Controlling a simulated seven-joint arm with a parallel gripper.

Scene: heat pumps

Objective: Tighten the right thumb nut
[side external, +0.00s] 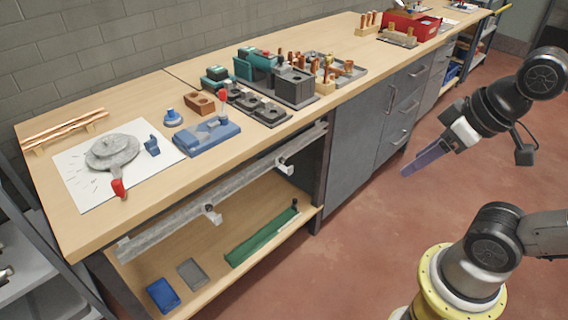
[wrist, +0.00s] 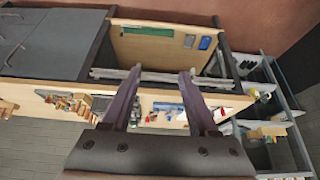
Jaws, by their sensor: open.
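I cannot pick out the right thumb nut for certain in either view. A grey metal rail (side external: 245,182) runs along the bench front under the top, with a right bracket (side external: 283,166) and a left bracket (side external: 211,213) on it. Any nuts there are too small to tell. My gripper (side external: 418,163) hangs in free air to the right of the bench, well apart from the rail, its purple fingers pointing left. In the wrist view its fingers (wrist: 160,76) are spread with nothing between them. The rail also shows there, beyond the fingertips (wrist: 158,75).
The wooden bench top (side external: 75,235) holds a blue fixture (side external: 207,138), a grey round part on a white sheet (side external: 70,180), and dark blocks (side external: 292,88). A lower shelf (side external: 215,270) carries a green tray (side external: 262,240) and a blue bin (side external: 163,294). Floor between arm and bench is clear.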

